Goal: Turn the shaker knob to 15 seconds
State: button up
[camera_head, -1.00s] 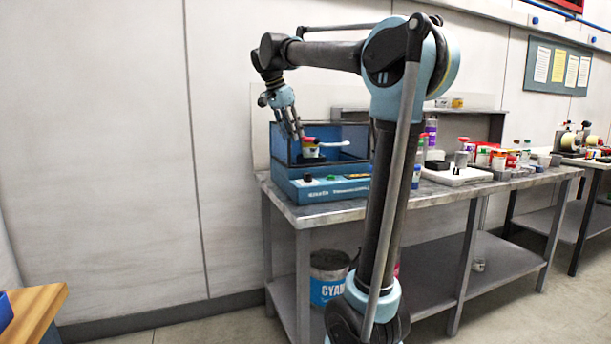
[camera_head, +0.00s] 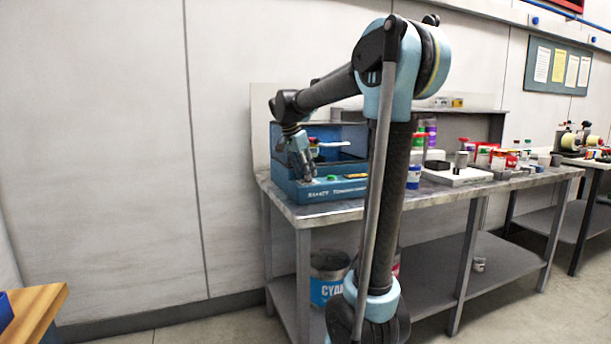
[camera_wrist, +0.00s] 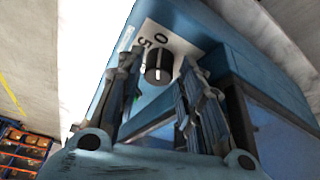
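The blue shaker (camera_head: 345,189) stands at the left end of the workbench. Its black knob (camera_wrist: 159,66) shows in the wrist view, on a white dial plate (camera_wrist: 181,46) with a 0 and a 5 readable. A pale mark is on the knob; I cannot tell which value it points to. My gripper (camera_wrist: 161,71) is open, with one finger on each side of the knob and small gaps visible. In the head view my gripper (camera_head: 304,178) is low at the shaker's front left and hides the knob.
A green button (camera_head: 332,178) is on the shaker's front, right of my gripper. A blue-walled bay (camera_head: 345,133) with a white clamp bar (camera_head: 334,144) is behind. Bottles and jars stand farther right on the workbench (camera_head: 436,195).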

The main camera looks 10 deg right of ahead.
jog(key=shift+w+d+f, duration=0.1)
jog(key=shift+d+f, duration=0.05)
jog(key=shift+f, duration=0.35)
jog(key=c, duration=0.8)
